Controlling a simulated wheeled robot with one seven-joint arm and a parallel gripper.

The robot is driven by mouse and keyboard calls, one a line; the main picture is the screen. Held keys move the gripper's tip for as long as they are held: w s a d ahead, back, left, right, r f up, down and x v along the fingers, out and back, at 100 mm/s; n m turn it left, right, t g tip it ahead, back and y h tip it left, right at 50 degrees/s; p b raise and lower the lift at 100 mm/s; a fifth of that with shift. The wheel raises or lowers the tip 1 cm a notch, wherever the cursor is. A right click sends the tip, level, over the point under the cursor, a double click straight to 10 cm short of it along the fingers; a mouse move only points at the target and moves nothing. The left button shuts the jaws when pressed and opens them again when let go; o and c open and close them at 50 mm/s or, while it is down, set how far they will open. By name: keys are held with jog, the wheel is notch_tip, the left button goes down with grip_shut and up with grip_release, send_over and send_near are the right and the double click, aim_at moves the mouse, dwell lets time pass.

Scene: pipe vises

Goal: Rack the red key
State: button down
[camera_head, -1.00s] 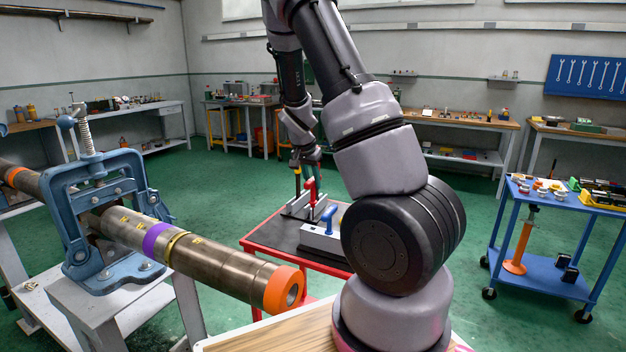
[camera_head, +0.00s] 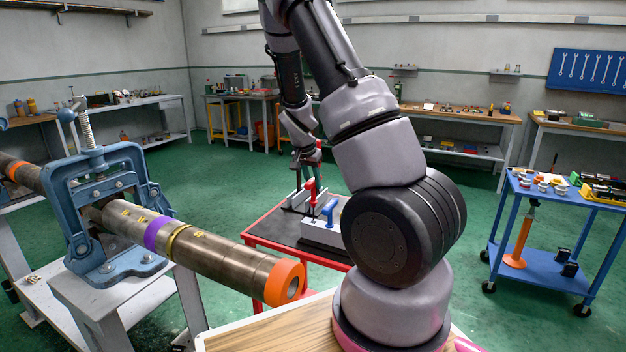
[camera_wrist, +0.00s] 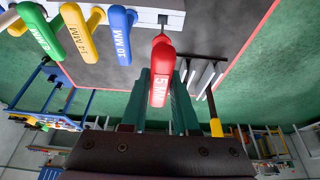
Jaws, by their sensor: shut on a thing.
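The red key (camera_wrist: 160,75), marked 5 MM, is between the fingers of my gripper (camera_wrist: 162,100) in the wrist view, which are shut on its handle. In the head view the red key (camera_head: 311,190) stands roughly upright below my gripper (camera_head: 307,160), beside the white rack block (camera_head: 320,234). Its dark shaft shows near the block's edge in the wrist view; I cannot tell whether its tip is in a hole. A blue key (camera_wrist: 122,35) marked 10 MM, a yellow key (camera_wrist: 78,33) and a green key (camera_wrist: 40,30) stand along the block.
The block rests on the dark top of a red-edged cart (camera_head: 275,232). A grey slotted stand (camera_wrist: 198,76) and a yellow-ended dark rod (camera_wrist: 216,127) are close to my gripper's right in the wrist view. A pipe (camera_head: 225,265) in a blue vise (camera_head: 105,215) extends at the left.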

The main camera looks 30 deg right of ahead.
aim_at(308, 183)
jog(key=shift+f, duration=3.8)
dwell(2.6)
jog(key=c, duration=0.6)
grip_release()
jog(key=v, duration=1)
jog(key=shift+a+r, duration=0.1)
jog(key=shift+r, duration=0.3)
